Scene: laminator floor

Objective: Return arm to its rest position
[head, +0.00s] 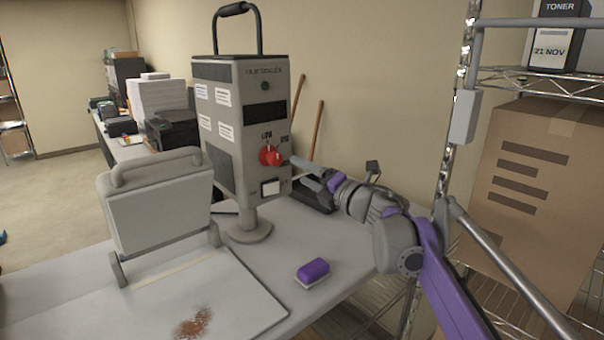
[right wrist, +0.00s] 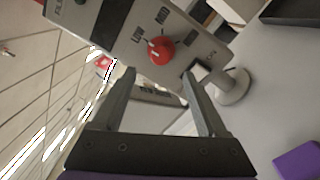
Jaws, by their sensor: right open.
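My right gripper (head: 303,173) is open and empty, close to the front of a grey upright machine (head: 228,130). In the head view its fingertips appear next to the machine's red knob (head: 270,156). In the right wrist view the open fingers (right wrist: 158,88) point toward the machine, with the red knob (right wrist: 161,51) ahead of them and not between them. My right arm (head: 420,255), grey and purple, reaches in from the lower right. My left gripper does not show.
A purple-topped brush or sponge (head: 313,271) lies on the table (head: 345,255). A laminator-like hinged unit (head: 160,205) stands at left, with a brown stain (head: 193,323) on its plate. A wire shelf post (head: 455,130) and cardboard box (head: 535,185) stand close to my right arm.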

